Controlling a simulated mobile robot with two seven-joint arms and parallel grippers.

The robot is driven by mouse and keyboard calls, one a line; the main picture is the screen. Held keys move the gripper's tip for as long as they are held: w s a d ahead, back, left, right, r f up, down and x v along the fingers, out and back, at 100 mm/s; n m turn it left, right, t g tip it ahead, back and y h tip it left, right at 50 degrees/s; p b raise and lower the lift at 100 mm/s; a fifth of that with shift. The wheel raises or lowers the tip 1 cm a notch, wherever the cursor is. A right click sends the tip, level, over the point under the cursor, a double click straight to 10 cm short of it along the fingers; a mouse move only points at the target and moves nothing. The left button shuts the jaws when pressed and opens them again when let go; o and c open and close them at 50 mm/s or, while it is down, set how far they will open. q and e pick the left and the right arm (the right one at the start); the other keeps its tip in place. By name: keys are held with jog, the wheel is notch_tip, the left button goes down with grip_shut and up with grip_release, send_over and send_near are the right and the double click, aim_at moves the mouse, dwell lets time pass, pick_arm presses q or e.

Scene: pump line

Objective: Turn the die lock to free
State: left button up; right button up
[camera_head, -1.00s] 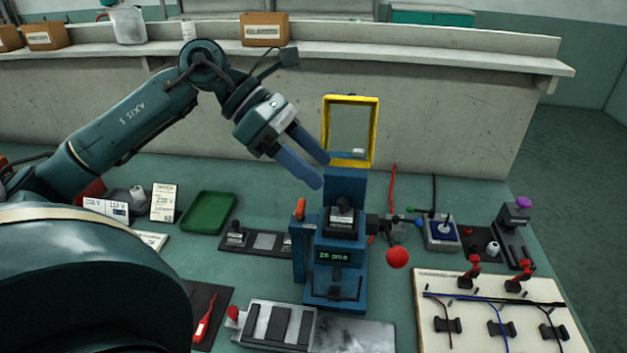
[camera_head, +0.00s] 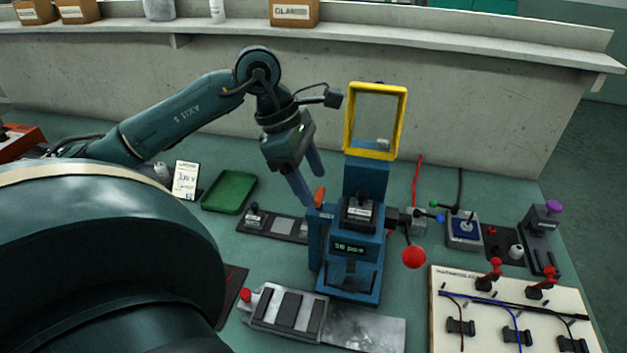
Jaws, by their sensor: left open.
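The blue press (camera_head: 346,280) stands mid-bench with a lit green display and a raised yellow frame (camera_head: 402,120) above it. On its upper left side is an upright orange handle (camera_head: 320,196), which may be the die lock; no label on it is readable. A lever with a red ball (camera_head: 414,257) sticks out on the press's right. My left gripper (camera_head: 313,189) is open and empty, fingers pointing down, with its tips close to the orange handle. Whether they touch it or straddle it cannot be told. My right gripper is not in view.
A green tray (camera_head: 230,192) lies left of the press. In front is a metal fixture with dark bars (camera_head: 290,310). On the right are a joystick box (camera_head: 463,230) and a white board with red switches and wires (camera_head: 480,325). A ledge wall closes the back.

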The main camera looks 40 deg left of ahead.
pick_arm(q)
jog(key=shift+x, duration=0.95)
jog(key=c, duration=1)
